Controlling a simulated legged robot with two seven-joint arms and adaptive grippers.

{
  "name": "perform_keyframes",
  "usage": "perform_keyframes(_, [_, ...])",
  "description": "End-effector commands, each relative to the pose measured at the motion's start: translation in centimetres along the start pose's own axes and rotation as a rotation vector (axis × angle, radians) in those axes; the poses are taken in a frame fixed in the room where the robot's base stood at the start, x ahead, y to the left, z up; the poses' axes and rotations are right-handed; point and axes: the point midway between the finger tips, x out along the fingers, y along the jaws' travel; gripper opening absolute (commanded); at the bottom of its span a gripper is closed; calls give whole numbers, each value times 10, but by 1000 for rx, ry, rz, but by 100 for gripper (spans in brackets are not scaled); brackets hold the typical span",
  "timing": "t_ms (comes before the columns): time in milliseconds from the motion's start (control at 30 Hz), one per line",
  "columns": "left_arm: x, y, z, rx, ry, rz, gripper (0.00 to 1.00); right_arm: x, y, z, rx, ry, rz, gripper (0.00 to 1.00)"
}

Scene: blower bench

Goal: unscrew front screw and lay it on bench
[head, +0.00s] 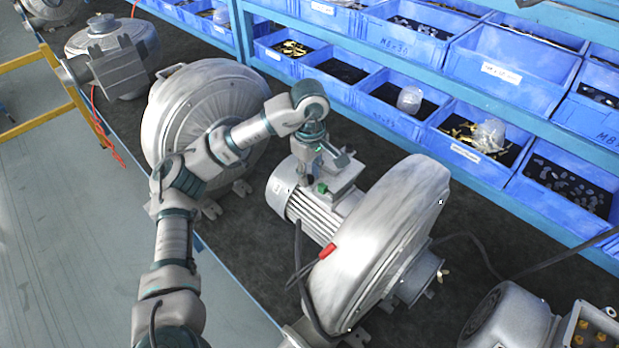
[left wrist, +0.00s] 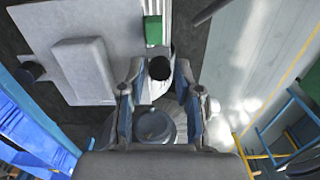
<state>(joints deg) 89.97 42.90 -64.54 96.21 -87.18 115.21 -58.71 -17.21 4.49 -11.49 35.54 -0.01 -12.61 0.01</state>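The blower (head: 385,235) with its ribbed motor (head: 305,212) lies in the middle of the bench. My left gripper (head: 308,178) points down at the light grey box on top of the motor. In the left wrist view a round black knob-like head (left wrist: 160,68), apparently the front screw, shows between the two fingers of the left gripper (left wrist: 160,80). The fingers are apart, with a small gap on each side of it. A similar dark round head (left wrist: 31,72) sits at the far left of the grey plate (left wrist: 85,65). My right gripper is not in view.
A green part (left wrist: 153,30) is close to the fingers. Another blower (head: 205,110) stands behind my arm. Blue bins (head: 370,95) line the back. Dark bench surface (head: 240,255) is bare in front of the motor. A grey motor (head: 510,320) lies at lower right.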

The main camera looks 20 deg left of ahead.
Motion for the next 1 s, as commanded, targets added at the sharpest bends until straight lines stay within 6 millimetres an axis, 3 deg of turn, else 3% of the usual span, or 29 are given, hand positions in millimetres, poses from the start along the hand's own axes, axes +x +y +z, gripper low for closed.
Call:
perform_keyframes(100, [0, 0, 0, -2, 0, 0, 33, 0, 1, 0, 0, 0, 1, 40])
perform_keyframes(233, [0, 0, 0, -3, 0, 0, 1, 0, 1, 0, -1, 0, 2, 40])
perform_keyframes(467, [0, 0, 0, -64, 0, 0, 0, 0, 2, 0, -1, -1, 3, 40])
perform_keyframes(1000, [-1, 0, 0, -1065, 1, 0, 0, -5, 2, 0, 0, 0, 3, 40])
